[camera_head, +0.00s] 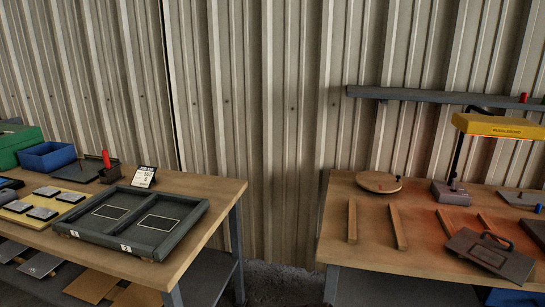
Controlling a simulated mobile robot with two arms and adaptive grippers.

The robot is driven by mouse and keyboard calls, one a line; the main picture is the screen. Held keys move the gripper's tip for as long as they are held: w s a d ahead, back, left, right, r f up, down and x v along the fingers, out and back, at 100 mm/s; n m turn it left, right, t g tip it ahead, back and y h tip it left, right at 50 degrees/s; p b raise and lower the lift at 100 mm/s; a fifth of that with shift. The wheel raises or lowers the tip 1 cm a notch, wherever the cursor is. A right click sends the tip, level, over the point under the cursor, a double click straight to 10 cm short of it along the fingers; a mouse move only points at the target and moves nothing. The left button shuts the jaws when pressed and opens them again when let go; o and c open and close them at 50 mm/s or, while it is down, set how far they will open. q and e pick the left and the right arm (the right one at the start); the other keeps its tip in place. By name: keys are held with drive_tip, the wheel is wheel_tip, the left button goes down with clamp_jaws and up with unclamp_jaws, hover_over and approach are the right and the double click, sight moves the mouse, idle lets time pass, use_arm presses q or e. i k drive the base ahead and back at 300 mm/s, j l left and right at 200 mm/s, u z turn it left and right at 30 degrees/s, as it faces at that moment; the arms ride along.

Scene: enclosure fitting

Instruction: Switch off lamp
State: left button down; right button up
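The lamp (497,127) stands on the right-hand bench, with a yellow head on a thin black arm. Its grey-purple base (450,193) rests on the bench top, with a small dark part on top; I cannot tell whether that is a switch. An orange-red glow lies on the wood around and in front of the base, so the lamp looks lit. Neither my left nor my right gripper is in view.
The right bench (372,240) holds a round wooden disc (379,182), several wooden strips and a dark plate with a handle (490,256). The left bench (207,184) carries a dark two-panel frame (122,248), a blue bin (47,156) and pads. A gap separates the benches.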

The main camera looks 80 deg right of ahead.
sight(454, 175)
drive_tip(key=z, duration=5.25)
